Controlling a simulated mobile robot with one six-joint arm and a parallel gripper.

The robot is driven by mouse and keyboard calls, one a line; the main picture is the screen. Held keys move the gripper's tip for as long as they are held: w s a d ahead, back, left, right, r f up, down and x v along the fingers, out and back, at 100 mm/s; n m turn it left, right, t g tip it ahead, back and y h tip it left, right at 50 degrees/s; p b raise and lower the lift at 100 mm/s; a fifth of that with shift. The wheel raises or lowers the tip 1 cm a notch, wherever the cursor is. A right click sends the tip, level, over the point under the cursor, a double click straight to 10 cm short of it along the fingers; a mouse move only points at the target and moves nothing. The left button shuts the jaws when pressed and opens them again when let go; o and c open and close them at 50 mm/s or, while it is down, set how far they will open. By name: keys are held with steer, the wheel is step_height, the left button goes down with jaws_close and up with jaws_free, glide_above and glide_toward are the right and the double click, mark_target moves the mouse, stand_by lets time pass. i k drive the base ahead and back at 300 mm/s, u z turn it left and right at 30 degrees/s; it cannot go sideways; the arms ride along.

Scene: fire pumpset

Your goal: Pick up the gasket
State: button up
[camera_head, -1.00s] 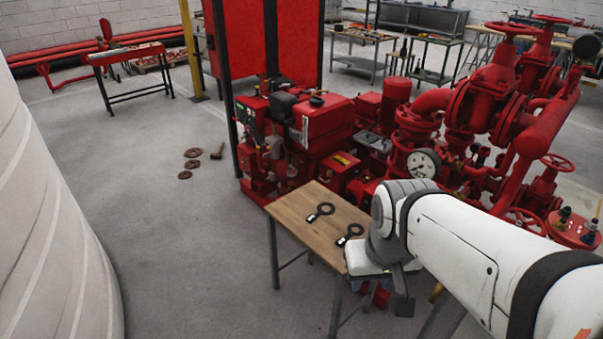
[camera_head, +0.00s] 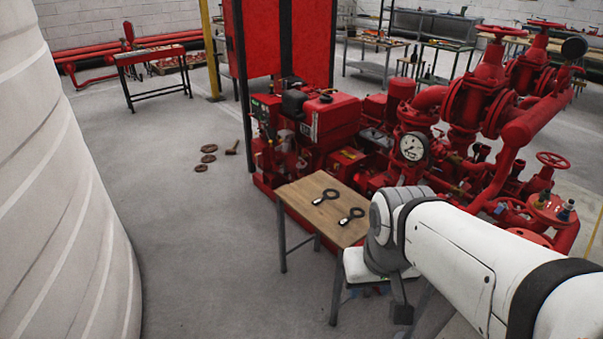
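Two flat black rings, each with a short tab carrying a pale mark, lie on a small wooden-topped table; they look like gaskets. One ring (camera_head: 332,193) is near the middle of the top (camera_head: 297,194). The other ring (camera_head: 357,212) is closer to my arm, near the right edge. I cannot tell which one the task means. My white arm comes in from the lower right, and its wrist is just right of the table. Of my gripper, only a dark grey part (camera_head: 402,312) shows below the wrist; its fingertips cannot be made out. Nothing is seen held.
A red pumpset (camera_head: 320,120) with pipes and a gauge (camera_head: 414,147) stands right behind the table. A white-topped stand (camera_head: 358,268) is under my wrist. Rusty discs (camera_head: 206,158) lie on the floor. A large white tank (camera_head: 60,200) fills the left; floor between is clear.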

mark_target(318, 201)
steer(key=z, duration=0.25)
steer(key=i, duration=0.5)
steer(key=z, duration=1.55)
steer(key=k, duration=0.25)
steer(key=u, duration=1.55)
